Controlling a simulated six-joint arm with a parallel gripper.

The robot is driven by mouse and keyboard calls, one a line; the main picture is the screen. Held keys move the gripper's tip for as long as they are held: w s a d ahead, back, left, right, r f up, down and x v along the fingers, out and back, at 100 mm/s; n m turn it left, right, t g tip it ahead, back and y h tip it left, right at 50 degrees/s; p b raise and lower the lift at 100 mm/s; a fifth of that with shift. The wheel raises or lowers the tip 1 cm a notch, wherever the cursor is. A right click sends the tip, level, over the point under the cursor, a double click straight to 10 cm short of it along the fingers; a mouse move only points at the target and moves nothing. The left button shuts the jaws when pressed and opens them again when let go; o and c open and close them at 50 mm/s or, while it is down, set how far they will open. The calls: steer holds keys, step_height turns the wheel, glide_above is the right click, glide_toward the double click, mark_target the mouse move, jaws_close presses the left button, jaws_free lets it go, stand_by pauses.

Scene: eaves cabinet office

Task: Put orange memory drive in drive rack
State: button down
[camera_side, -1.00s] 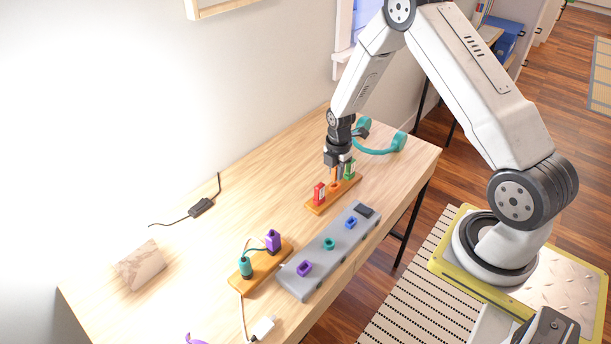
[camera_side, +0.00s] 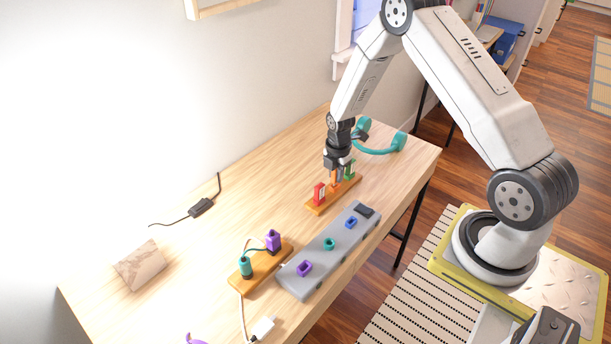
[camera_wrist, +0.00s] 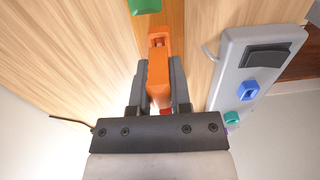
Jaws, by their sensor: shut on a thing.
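The orange memory drive (camera_side: 336,186) stands upright at the middle of a narrow orange-brown wooden rack (camera_side: 314,209). A red drive (camera_side: 319,194) stands on one side of it and a green drive (camera_side: 350,169) on the other. My gripper (camera_side: 336,175) points down over the rack and is shut on the orange drive. In the wrist view the orange drive (camera_wrist: 158,75) sits between the two dark fingers. The green drive (camera_wrist: 145,5) shows at the top edge there. I cannot tell whether the orange drive's lower end is seated in the rack.
A grey strip (camera_side: 318,258) with coloured sockets lies in front of the rack. A second wooden base (camera_side: 250,281) holds teal and purple plugs. Teal headphones (camera_side: 378,149) lie behind my gripper. The table's left part is mostly clear.

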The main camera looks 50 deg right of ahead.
steer(key=shift+f, duration=0.75)
steer(key=shift+c, duration=2.4)
jaws_free()
steer(key=shift+r, duration=0.15)
steer(key=shift+r, duration=3.8)
